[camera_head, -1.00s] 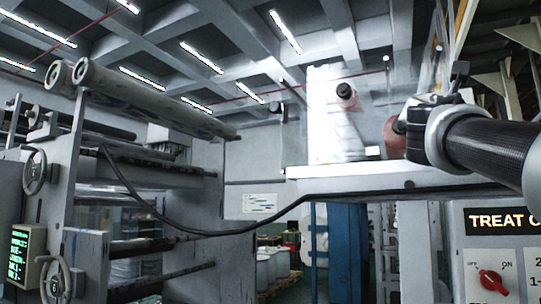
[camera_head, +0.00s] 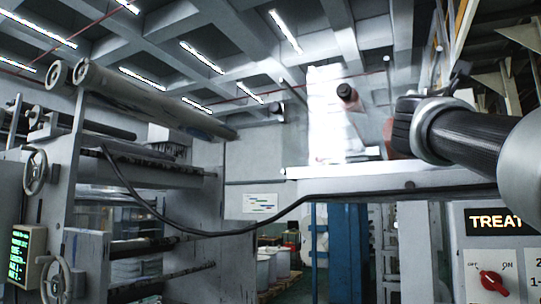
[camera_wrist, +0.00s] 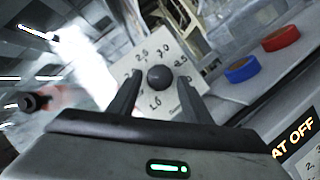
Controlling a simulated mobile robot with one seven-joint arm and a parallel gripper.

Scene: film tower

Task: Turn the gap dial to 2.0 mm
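The gap dial is a dark round knob (camera_wrist: 160,77) on a pale plate (camera_wrist: 188,70) with printed numbers, in the wrist view. I can make out 2.5 and 3.0 above the knob; other marks are tilted, small or partly hidden by my fingers. I cannot tell where the knob points. My gripper (camera_wrist: 161,84) is open, with one finger on each side of the knob in the picture. Gaps show between fingers and knob, and I cannot tell how far the tips are from the plate. In the head view my arm is at the right and the dial is not visible.
A blue button (camera_wrist: 241,69) and a red button (camera_wrist: 280,39) sit right of the dial plate. The treat panel (camera_head: 497,240) with a red switch (camera_head: 492,281) stands below my arm. A black cable (camera_head: 250,228) hangs across the middle; a roller frame (camera_head: 60,190) stands left.

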